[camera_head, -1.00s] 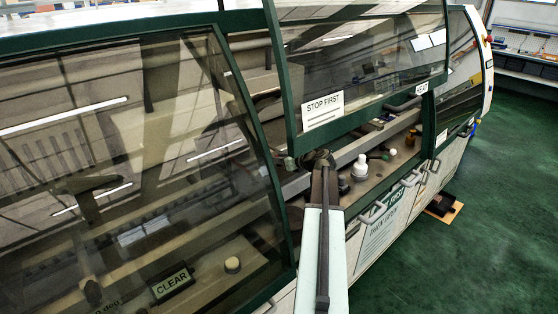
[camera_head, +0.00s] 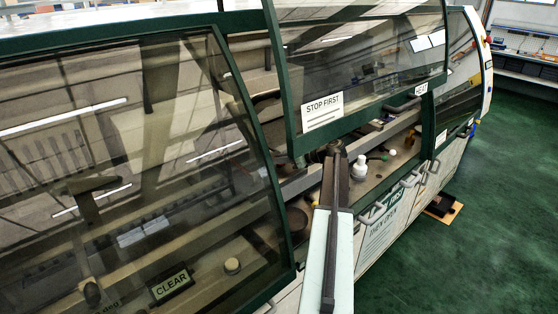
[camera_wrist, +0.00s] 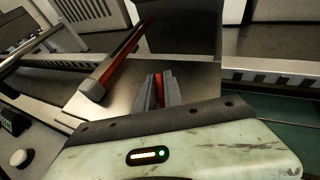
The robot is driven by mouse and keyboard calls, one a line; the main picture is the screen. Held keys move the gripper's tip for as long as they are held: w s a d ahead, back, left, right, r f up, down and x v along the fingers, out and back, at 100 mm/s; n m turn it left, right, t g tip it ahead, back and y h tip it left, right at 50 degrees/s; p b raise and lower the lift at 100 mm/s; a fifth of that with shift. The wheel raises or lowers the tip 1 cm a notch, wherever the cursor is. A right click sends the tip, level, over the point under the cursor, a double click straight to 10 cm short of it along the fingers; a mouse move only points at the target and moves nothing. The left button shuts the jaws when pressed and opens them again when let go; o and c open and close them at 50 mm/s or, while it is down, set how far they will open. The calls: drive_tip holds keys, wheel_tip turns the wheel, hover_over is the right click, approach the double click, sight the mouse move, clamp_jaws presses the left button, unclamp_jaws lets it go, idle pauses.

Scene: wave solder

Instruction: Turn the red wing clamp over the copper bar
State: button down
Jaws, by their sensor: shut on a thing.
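My gripper (camera_wrist: 158,90) is in the wrist view, its two grey fingers shut on a narrow red piece (camera_wrist: 160,88), which I take to be the red wing clamp. Most of the clamp is hidden between the fingers. A reddish copper bar (camera_wrist: 122,57) with a grey end block lies to the left of the fingers, slanting up to the right over a flat metal plate. I cannot tell whether the clamp touches the bar. In the head view my arm reaches into the open machine bay, and the clamp and bar do not show clearly.
A raised glass hood with a STOP FIRST sign (camera_head: 322,110) hangs above my arm. A closed glass panel (camera_head: 130,170) stands to the left. A toothed rail (camera_wrist: 270,78) runs behind the gripper.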

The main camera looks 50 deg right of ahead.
drive_tip(key=shift+n+g+y, duration=1.2)
drive_tip(key=shift+n+y, duration=0.8)
drive_tip(key=shift+y, duration=0.1)
drive_tip(key=c, duration=1.5)
unclamp_jaws()
drive_tip(key=shift+o, duration=0.2)
drive_tip(key=p+v, duration=0.3)
drive_tip(key=v, duration=0.4)
drive_tip(key=shift+w+r, duration=0.15)
drive_tip(key=shift+r, duration=0.05)
drive_tip(key=shift+s+d, duration=0.25)
drive_tip(key=shift+s, duration=0.15)
drive_tip(key=shift+f, duration=0.1)
